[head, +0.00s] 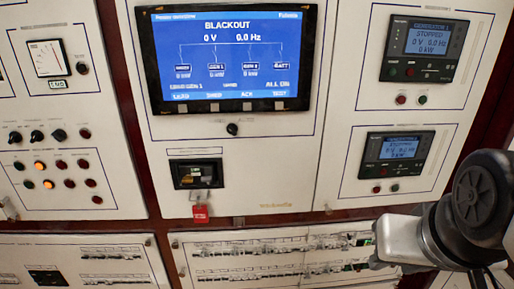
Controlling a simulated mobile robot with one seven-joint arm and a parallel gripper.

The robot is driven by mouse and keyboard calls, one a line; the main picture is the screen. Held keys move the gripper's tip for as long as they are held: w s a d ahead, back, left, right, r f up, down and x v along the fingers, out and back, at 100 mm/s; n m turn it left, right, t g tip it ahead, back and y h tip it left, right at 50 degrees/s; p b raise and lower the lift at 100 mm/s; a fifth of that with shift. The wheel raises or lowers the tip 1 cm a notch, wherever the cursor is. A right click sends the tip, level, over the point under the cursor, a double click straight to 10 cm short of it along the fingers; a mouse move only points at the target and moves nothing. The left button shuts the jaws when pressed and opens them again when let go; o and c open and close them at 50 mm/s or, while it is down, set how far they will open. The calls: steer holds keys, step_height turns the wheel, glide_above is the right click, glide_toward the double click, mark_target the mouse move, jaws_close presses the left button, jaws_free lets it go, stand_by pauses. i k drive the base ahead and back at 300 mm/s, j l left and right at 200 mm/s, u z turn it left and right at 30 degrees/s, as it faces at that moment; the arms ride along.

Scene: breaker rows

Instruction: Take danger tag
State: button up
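A small red tag (200,214) hangs on the middle cabinet panel, just below a dark recessed unit (196,174). It looks like the danger tag, but its print is too small to read. Part of my arm shows at the lower right, well to the right of the tag and apart from it. My gripper's fingers are not visible in the head view.
A large blue screen (228,57) reading BLACKOUT is above the tag. Two small controller displays (425,47) (396,153) are on the right panel. Breaker rows (290,262) run below. Knobs and lit buttons (48,184) are on the left panel.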

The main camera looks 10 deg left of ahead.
mark_target(200, 213)
steer(key=u, duration=1.3)
steer(key=i+l, duration=0.25)
steer(key=i, duration=0.15)
steer(key=i+l+z, duration=0.1)
steer(key=i+l, duration=0.2)
steer(key=i, duration=0.1)
